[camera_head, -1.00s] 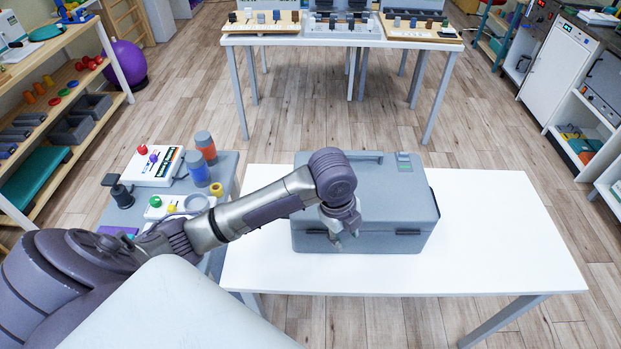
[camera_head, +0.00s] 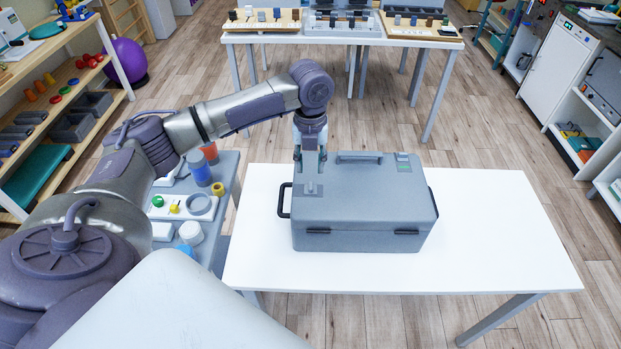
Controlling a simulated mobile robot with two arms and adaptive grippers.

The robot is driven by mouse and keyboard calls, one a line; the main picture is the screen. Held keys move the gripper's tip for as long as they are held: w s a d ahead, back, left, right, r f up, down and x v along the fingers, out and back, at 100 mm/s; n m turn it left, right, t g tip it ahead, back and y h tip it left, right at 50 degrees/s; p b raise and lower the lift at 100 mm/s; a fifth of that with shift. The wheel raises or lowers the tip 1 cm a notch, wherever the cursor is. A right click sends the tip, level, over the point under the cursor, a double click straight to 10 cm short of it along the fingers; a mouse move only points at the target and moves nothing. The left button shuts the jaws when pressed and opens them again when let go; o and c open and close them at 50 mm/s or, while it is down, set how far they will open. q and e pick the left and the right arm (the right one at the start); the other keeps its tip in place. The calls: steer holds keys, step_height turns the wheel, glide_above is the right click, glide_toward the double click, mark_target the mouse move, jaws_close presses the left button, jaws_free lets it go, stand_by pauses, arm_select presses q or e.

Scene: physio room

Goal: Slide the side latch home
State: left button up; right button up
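A grey case (camera_head: 370,205) stands closed on the white table. Its lid has a carry handle on top and a small green-marked panel at the back right. A grey latch plate (camera_head: 312,190) with a small knob sits at the left end of the lid. My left gripper (camera_head: 310,158) points down just behind and above this plate, at the lid's back left. Its two dark fingertips are apart, with greyish parts showing between them. I cannot tell if they touch the latch. My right gripper is out of view.
The white table (camera_head: 500,230) is clear to the right of the case. A black side handle (camera_head: 283,201) sticks out at the case's left. A grey side table with cups (camera_head: 198,168) and small parts stands to the left, under my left arm.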

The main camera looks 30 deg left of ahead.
mark_target(310, 186)
arm_select(q)
step_height(310, 186, down, 7)
steer(key=shift+p, duration=0.55)
jaws_close()
